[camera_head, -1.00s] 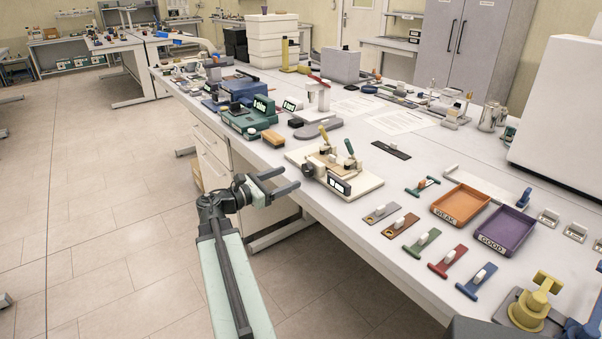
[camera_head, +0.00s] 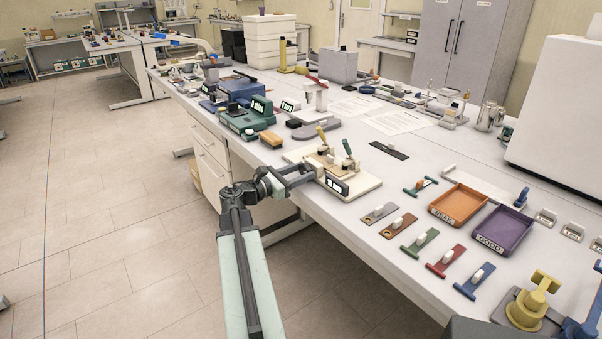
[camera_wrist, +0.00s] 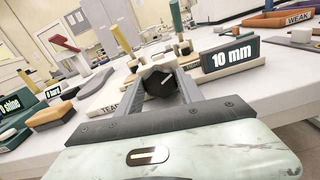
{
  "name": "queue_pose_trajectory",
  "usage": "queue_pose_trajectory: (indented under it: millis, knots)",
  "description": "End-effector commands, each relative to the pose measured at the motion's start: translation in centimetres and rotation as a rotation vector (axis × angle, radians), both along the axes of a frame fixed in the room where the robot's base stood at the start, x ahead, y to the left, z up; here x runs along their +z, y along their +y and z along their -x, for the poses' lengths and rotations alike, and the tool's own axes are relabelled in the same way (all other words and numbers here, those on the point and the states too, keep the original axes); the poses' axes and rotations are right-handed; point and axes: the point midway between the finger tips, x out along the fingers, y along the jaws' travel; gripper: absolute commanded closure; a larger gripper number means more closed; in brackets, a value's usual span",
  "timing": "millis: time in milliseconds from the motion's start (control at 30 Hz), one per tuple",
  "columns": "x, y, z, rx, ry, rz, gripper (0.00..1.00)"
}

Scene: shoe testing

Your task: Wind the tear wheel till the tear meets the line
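The tear tester is a cream board (camera_head: 365,184) at the bench's front edge, with two upright clamps with green and yellow handles. Its wheel is a black faceted knob with a white mark (camera_wrist: 160,84), at the middle of the wrist view. A display (camera_wrist: 234,59) beside it reads "10 mm"; it shows small in the head view (camera_head: 337,184). My gripper (camera_head: 308,173) is open at the tester's front left. In the wrist view its fingers (camera_wrist: 160,76) stand either side of the knob; I cannot tell if they touch it. The tear and the line are not discernible.
To the right lie several coloured strips (camera_head: 420,243), an orange "WEAK" tray (camera_head: 459,206) and a purple "GOOD" tray (camera_head: 499,232). Open floor lies left of the bench.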

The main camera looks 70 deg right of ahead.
Motion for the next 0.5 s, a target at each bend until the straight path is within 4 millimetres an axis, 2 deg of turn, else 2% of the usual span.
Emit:
queue_pose_trajectory:
  millis: [133,333,500]
  knots:
    - [-0.02,0.05,-0.06,0.001,-0.067,0.042,0.96]
    - [-0.04,0.07,-0.04,0.001,-0.272,0.174,0.96]
    - [-0.05,0.08,-0.04,0.001,-0.349,0.221,0.96]
